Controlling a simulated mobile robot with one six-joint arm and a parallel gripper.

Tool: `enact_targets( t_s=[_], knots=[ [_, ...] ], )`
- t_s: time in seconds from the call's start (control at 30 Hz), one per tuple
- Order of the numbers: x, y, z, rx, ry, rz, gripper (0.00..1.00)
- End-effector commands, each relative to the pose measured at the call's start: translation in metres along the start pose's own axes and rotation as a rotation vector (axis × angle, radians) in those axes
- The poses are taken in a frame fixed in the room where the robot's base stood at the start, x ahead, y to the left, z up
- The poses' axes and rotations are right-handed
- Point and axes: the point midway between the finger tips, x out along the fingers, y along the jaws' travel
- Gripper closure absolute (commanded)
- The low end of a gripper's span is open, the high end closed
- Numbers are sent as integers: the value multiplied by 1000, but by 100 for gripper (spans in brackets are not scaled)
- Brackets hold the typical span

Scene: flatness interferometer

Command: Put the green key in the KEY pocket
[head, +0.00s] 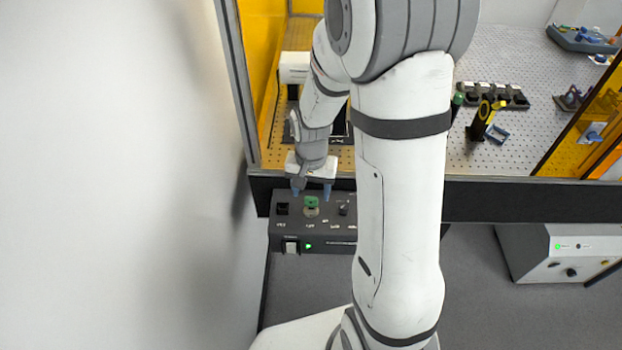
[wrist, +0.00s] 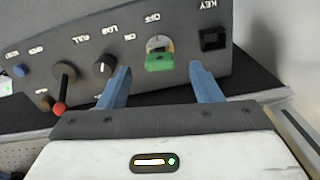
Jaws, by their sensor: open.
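The green key (wrist: 160,62) sits in the round switch on the dark control box, beside the OFF and ON marks. It also shows in the head view (head: 311,202). The KEY pocket (wrist: 213,39) is a black square socket at the right in the wrist view; in the head view it is at the left of the box (head: 282,209). My gripper (wrist: 155,78) is open, its two blue fingers on either side of the key with gaps to it. In the head view my gripper (head: 311,192) is just above the key.
The control box (head: 290,228) also carries a black knob (wrist: 104,65), a red-tipped lever (wrist: 62,88) and a blue button (wrist: 21,70). The bench edge (head: 500,195) and orange panels (head: 262,30) stand behind it. A white wall (head: 110,170) is at the left.

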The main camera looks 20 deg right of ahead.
Motion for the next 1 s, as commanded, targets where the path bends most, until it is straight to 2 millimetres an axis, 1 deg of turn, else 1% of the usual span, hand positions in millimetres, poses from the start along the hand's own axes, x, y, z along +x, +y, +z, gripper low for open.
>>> enact_targets(
  t_s=[0.1, 0.3, 0.5, 0.7, 0.77, 1.0],
  knots=[
    [19, 0, 1, -1, -4, 2, 42],
    [41, 0, 0, -1, -2, 1, 42],
    [49, 0, 0, -2, 1, 0, 42],
    [49, 0, 0, -2, 1, 0, 42],
    [49, 0, 0, -2, 1, 0, 45],
    [49, 0, 0, -2, 1, 0, 65]
  ],
)
